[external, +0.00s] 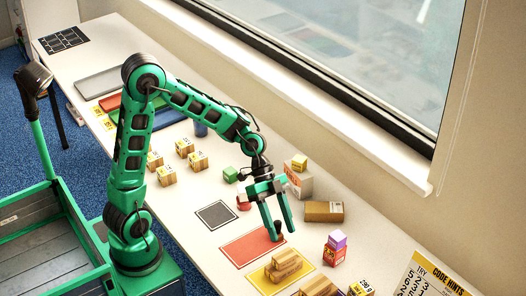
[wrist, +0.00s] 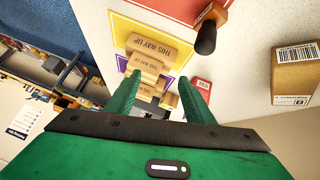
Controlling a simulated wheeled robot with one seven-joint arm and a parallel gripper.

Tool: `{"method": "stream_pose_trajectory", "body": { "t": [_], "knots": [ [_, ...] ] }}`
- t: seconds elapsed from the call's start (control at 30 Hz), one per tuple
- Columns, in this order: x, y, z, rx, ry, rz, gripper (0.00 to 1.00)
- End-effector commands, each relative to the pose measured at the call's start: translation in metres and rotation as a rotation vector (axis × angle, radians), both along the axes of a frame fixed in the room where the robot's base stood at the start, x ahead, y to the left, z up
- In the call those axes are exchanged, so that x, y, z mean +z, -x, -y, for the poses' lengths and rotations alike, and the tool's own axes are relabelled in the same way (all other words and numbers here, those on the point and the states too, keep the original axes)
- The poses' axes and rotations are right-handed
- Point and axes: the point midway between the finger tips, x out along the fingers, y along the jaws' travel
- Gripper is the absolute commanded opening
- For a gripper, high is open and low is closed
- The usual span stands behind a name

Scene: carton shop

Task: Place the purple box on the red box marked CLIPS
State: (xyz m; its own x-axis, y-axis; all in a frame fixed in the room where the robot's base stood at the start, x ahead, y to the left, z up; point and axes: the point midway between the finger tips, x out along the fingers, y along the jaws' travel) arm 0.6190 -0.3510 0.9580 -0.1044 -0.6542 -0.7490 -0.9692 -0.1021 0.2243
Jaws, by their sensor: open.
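The small purple box (external: 337,238) sits on top of the red box (external: 333,255) near the front right of the table in the external view. The two look in contact. The red box shows partly in the wrist view (wrist: 204,87), behind my right finger; its CLIPS marking is too small to read. I cannot make out the purple box in the wrist view. My gripper (external: 283,234) is open and empty, to the left of the two boxes and apart from them. Its fingers also show spread in the wrist view (wrist: 160,80).
A brown carton (external: 323,211) lies behind the boxes, near the window.

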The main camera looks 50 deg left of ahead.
Motion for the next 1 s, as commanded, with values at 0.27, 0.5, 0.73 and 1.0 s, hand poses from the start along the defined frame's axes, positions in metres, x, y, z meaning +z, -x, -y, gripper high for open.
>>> {"method": "stream_pose_trajectory", "body": {
  "t": [0.27, 0.5, 0.73, 1.0],
  "knots": [
    [-0.001, 0.080, -0.055, 0.204, -0.363, -0.092, 0.48],
    [0.008, 0.143, -0.118, 0.479, -0.593, -0.141, 0.48],
    [0.015, 0.188, -0.164, 0.714, -0.706, -0.175, 0.48],
    [0.016, 0.201, -0.179, 0.793, -0.734, -0.190, 0.48]
  ]
}}
